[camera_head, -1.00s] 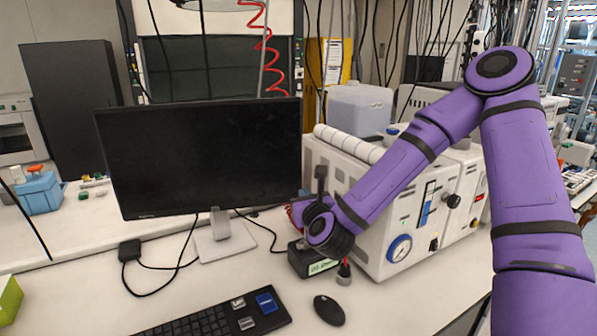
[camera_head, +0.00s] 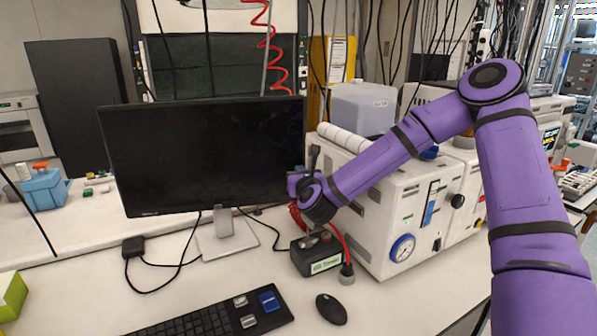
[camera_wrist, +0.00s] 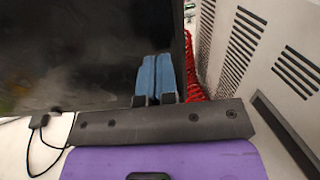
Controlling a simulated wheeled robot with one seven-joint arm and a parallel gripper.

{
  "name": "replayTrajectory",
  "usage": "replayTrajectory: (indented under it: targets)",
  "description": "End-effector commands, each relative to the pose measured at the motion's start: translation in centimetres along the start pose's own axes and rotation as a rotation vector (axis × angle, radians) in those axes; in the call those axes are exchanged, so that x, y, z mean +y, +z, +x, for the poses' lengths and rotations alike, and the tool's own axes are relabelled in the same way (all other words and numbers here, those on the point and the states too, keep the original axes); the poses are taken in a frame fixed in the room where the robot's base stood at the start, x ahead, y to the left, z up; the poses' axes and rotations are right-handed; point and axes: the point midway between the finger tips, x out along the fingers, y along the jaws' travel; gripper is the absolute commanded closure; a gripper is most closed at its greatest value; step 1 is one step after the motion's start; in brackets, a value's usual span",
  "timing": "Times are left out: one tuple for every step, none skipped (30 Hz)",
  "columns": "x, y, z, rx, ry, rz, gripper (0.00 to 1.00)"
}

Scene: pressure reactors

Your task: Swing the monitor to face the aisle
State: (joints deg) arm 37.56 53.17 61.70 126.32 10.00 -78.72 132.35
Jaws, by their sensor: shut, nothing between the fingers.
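The monitor (camera_head: 200,155) stands upright on its silver stand (camera_head: 228,235), with its dark screen toward me in the head view. Its screen side fills the left of the wrist view (camera_wrist: 75,55). My gripper (camera_head: 297,184) is at the monitor's lower right corner in the head view, where the hand hides part of that edge. In the wrist view my gripper's two blue fingers (camera_wrist: 156,60) are shut together and empty, overlapping the screen just left of its right edge. I cannot tell whether they touch it.
A black box with a lit label (camera_head: 318,257) sits below my wrist. A white reactor unit (camera_head: 395,215) with a gauge stands close on the right. The keyboard (camera_head: 205,322) and mouse (camera_head: 331,309) lie in front. Cables run beside the stand.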

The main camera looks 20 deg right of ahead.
Motion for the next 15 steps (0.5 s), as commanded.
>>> replayTrajectory:
  targets:
    - [0.1,0.0,0.6,0.000,0.000,0.001,1.00]
    - [0.1,0.0,0.8,0.000,0.000,0.001,1.00]
    - [0.1,0.0,1.1,-0.001,0.000,0.001,1.00]
    - [0.1,0.0,1.3,-0.001,0.000,0.001,1.00]
    - [0.1,0.0,1.5,0.000,0.000,0.001,1.00]
    - [0.1,0.0,1.6,0.000,0.001,0.001,1.00]
    - [0.1,0.0,1.7,0.000,0.001,0.001,1.00]
    - [0.1,0.0,1.8,0.000,0.001,0.001,1.00]
    - [0.1,0.0,1.8,0.000,0.001,0.001,1.00]
    - [0.1,0.0,1.8,0.000,0.001,0.001,1.00]
    - [0.0,0.0,1.8,0.000,0.001,0.000,1.00]
    - [0.0,0.0,1.8,0.000,0.001,0.000,1.00]
    - [0.0,0.0,1.8,0.000,0.001,0.000,1.00]
    - [0.0,0.0,1.8,0.000,0.001,0.000,1.00]
    - [0.0,0.0,1.8,0.000,0.001,0.000,1.00]
